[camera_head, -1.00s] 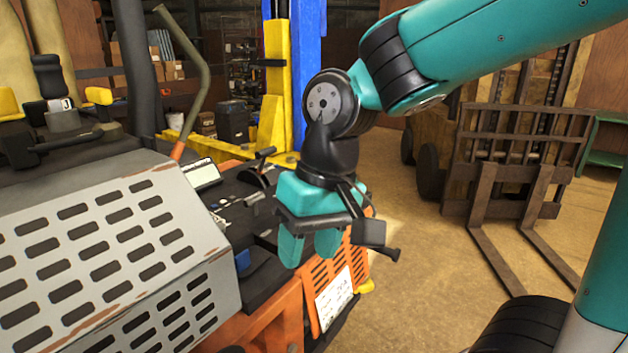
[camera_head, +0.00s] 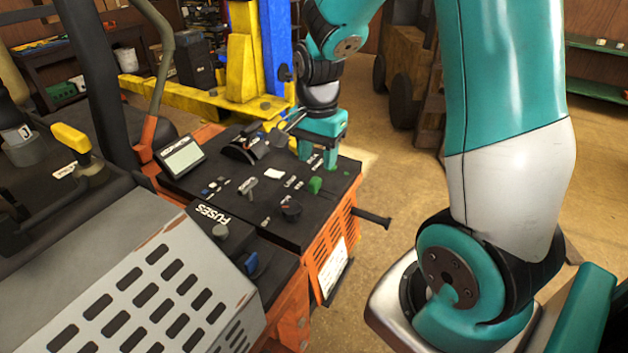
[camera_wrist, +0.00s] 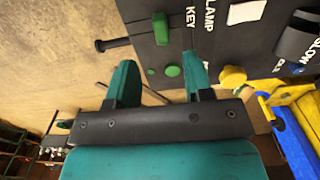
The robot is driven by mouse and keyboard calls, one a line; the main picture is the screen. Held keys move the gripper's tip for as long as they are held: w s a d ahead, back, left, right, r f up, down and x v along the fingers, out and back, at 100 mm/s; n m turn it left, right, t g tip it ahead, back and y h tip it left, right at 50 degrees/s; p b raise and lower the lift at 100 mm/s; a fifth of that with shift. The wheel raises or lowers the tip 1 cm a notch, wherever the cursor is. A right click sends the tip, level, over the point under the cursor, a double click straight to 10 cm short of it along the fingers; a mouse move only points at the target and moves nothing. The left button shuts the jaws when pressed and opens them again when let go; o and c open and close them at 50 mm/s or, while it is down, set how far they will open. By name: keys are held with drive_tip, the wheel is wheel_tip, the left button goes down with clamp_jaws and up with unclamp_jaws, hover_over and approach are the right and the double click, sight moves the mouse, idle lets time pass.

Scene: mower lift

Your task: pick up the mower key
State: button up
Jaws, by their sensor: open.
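A small green piece (camera_head: 315,185) stands on the mower's black control panel (camera_head: 225,165). In the wrist view, an upright green piece (camera_wrist: 160,28) sits beside the KEY lettering, likely the mower key. A second, smaller round green piece (camera_wrist: 172,71) sits near the panel's edge, between my fingers in the picture. My gripper (camera_head: 319,153) points down over the panel's far right corner, beyond the green piece. It is open and empty, with its teal fingers apart (camera_wrist: 161,72). Whether the fingertips touch the panel cannot be told.
The panel carries a display (camera_head: 181,157), several small switches and a black knob (camera_head: 290,209). A black bar (camera_head: 373,218) sticks out from the mower's side. Blue and yellow lift posts (camera_head: 245,55) stand behind.

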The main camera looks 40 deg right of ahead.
sight(315, 179)
drive_tip(key=shift+a+f+p, duration=0.15)
drive_tip(key=shift+f+p, duration=0.4)
drive_tip(key=shift+f, duration=1.1)
drive_tip(key=shift+a+f+p, duration=0.15)
drive_tip(key=shift+f+p, duration=0.4)
drive_tip(key=shift+f, duration=1.1)
drive_tip(key=shift+c, duration=0.5)
clamp_jaws()
